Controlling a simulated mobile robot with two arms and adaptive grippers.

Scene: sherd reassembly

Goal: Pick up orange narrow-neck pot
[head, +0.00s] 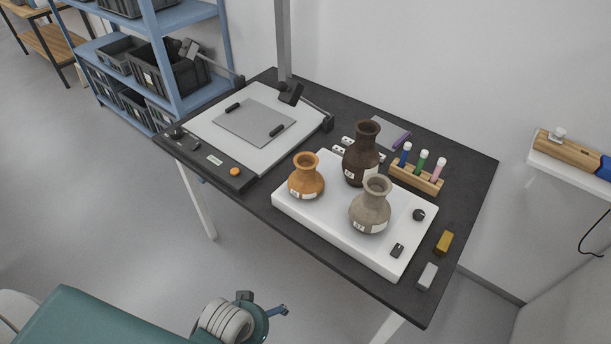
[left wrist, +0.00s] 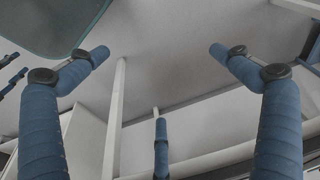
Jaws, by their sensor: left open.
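The orange narrow-neck pot (head: 306,178) stands upright at the left end of a white slab (head: 295,211) on the dark table. It has a round belly, a flared neck and a white label low on its front. My left gripper shows in the left wrist view (left wrist: 160,52), its blue fingers spread wide with nothing between them. No pot is visible in that view. In the head view, part of my arm with a blue finger-like tip (head: 277,311) is at the bottom, in front of the table and well away from the pot. My right gripper is not seen.
A dark brown pot (head: 362,155) and a grey pot (head: 370,206) share the slab, right of the orange one. A marker rack (head: 417,178) stands behind. A white panel (head: 213,120) with a grey sheet lies left. Two small blocks lie at the right edge.

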